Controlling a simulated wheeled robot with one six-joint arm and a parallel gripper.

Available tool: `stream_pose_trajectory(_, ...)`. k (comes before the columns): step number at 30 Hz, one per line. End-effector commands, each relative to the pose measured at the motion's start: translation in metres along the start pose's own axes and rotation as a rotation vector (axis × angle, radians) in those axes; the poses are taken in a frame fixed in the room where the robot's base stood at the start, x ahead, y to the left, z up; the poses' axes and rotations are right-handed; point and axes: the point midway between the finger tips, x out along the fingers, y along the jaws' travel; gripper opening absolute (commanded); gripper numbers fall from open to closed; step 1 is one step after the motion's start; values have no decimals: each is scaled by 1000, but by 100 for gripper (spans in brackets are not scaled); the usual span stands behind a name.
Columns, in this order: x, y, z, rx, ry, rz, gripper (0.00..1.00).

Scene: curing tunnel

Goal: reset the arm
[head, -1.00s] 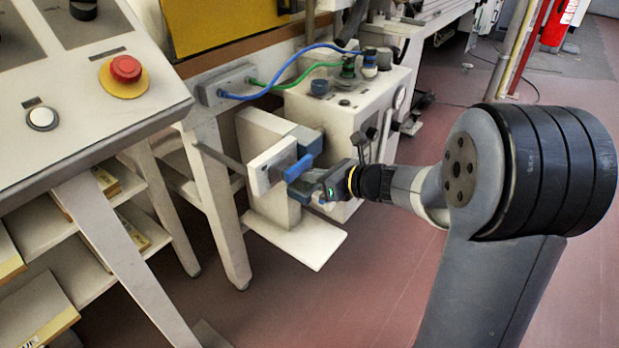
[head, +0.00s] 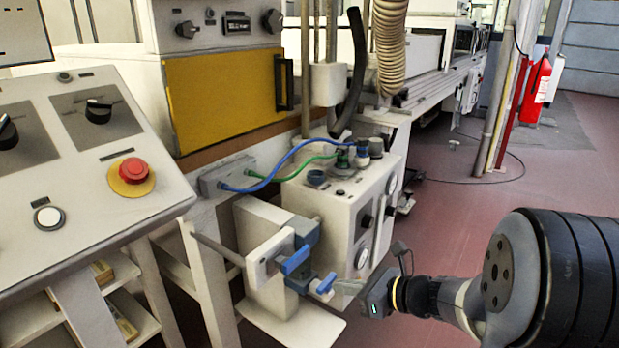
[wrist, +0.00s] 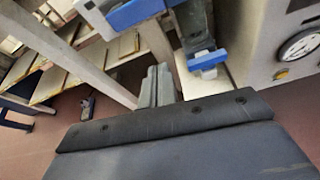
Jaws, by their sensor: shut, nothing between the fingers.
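My gripper (head: 345,287) is at the lower middle of the head view, reaching left from my arm. Its fingers are together with nothing between them. In the wrist view the shut fingers (wrist: 157,88) point away over the floor. A small blue lever (head: 325,284) is just left of the fingertips in the head view; I cannot tell whether they touch. In the wrist view a blue block (wrist: 207,60) lies to the right of the fingers, apart from them. A second blue handle (head: 295,260) is on a white bracket further left.
A white unit with gauges (head: 345,210) stands behind my gripper, with blue and green hoses on top. A sloped control panel (head: 90,165) with a red button (head: 134,169) is at left. A white plate (head: 290,325) juts out below. Open floor (head: 450,220) is at right.

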Motion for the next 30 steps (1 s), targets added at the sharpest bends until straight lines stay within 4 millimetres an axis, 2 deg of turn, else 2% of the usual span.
stream_pose_trajectory(8, 12, 0, -1, -2, 1, 2, 0)
stream_pose_trajectory(20, 83, -4, 0, -3, 2, 4, 0)
stream_pose_trajectory(24, 102, -2, 11, -4, -4, 3, 0)
stream_pose_trajectory(27, 96, 2, 26, -6, -12, -1, 0)
stream_pose_trajectory(30, 95, 4, 32, -7, -16, -1, 0)
